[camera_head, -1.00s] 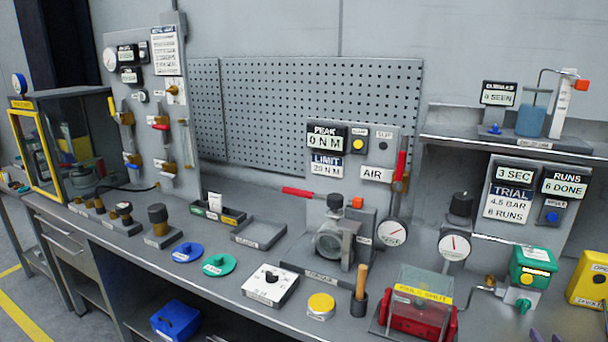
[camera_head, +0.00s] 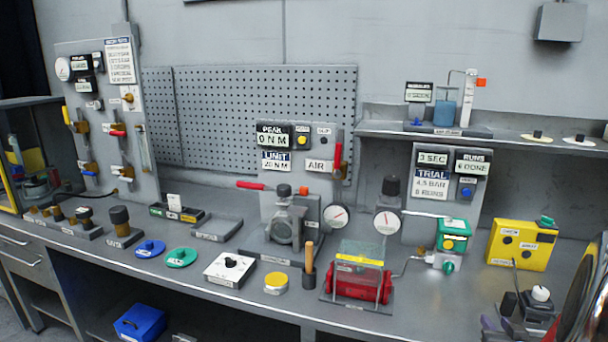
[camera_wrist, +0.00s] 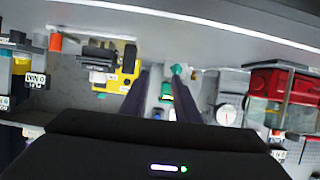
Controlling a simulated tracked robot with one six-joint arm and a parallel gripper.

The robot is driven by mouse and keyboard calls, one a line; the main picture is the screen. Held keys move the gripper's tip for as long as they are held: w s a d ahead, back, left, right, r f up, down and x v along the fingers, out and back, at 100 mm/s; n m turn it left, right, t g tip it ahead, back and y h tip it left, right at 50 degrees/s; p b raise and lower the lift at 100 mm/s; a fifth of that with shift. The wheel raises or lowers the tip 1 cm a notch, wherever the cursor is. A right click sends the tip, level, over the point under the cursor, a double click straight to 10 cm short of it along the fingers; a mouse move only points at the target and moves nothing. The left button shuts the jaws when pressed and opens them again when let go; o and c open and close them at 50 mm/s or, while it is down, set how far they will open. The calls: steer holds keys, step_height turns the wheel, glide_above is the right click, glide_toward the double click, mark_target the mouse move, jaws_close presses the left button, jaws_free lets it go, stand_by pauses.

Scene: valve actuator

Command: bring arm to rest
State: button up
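My gripper (camera_wrist: 162,75) shows in the wrist view as two dark fingers set apart, with a clear gap between them. Nothing is held in the gap; a small green bench unit shows behind it. The wrist view looks down on the bench, with the bench's front edge across the top. In the head view, a dark curved part at the lower right edge looks like part of my arm. My fingertips cannot be made out clearly there.
A yellow box (camera_head: 522,246) and the green unit (camera_head: 453,235) stand on the right of the bench. A red cylinder under a clear guard (camera_head: 362,250) is left of them. A shelf (camera_head: 375,126) overhangs at the back right. Small parts crowd the bench's front.

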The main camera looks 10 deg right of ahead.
steer(key=shift+s, duration=0.25)
steer(key=shift+a+r, duration=0.25)
steer(key=shift+w+a, duration=0.25)
steer(key=shift+w, duration=0.05)
steer(key=w+a+r+n+g+y, duration=0.1)
steer(key=a+r, duration=0.3)
steer(key=a, duration=0.6)
steer(key=w+a+r+n+g+y, duration=0.15)
steer(key=a+r, duration=0.25)
steer(key=a, duration=0.5)
steer(key=s+a+r+n+g+y, duration=0.1)
steer(key=s+a+n+y, duration=0.1)
steer(key=s+a, duration=0.5)
steer(key=s+a+r+n+g+y, duration=0.1)
steer(key=s+a, duration=0.6)
steer(key=a, duration=0.8)
steer(key=shift+s+a+r+n+g+y, duration=0.25)
steer(key=shift+s+n+g+y, duration=0.15)
steer(key=shift+g+y, duration=0.3)
